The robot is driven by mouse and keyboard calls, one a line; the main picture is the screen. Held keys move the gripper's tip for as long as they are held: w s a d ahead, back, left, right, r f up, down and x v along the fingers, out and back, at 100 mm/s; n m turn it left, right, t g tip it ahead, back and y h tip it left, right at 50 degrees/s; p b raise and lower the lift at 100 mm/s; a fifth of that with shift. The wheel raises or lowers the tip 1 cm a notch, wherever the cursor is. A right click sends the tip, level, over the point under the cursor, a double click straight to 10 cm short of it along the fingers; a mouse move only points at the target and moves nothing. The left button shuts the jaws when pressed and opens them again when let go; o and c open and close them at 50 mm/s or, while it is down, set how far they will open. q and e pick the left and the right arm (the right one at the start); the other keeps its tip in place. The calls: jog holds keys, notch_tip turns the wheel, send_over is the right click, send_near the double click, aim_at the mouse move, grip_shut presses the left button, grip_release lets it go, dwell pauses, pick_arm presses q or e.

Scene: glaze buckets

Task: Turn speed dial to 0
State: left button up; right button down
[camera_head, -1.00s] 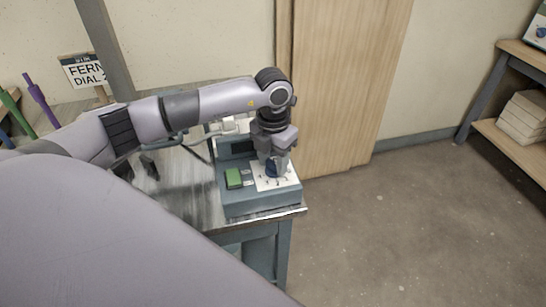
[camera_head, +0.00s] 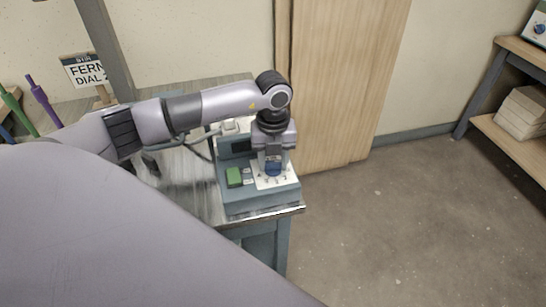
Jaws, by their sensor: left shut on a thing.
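The speed dial (camera_head: 272,170) is a small dark blue knob on a white marked plate (camera_head: 262,183) on top of a blue-grey control box (camera_head: 255,199). A green button (camera_head: 234,177) sits on the box to the left of the plate. My left gripper (camera_head: 273,162) points down from above and is shut on the dial. Its fingers partly cover the dial, and the pointer's setting is too small to read. My right gripper is not in view.
The box stands at the right end of a grey metal bench (camera_head: 188,185). A sign (camera_head: 85,71) and purple and green sticks stand at the left. A wooden panel (camera_head: 345,80) is behind. A shelf with pale blocks (camera_head: 523,113) is at the far right.

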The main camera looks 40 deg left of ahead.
aim_at(273, 163)
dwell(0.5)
pick_arm(q)
jog(key=o, duration=1.1)
jog(key=shift+c, duration=0.2)
jog(key=shift+r, duration=3.65)
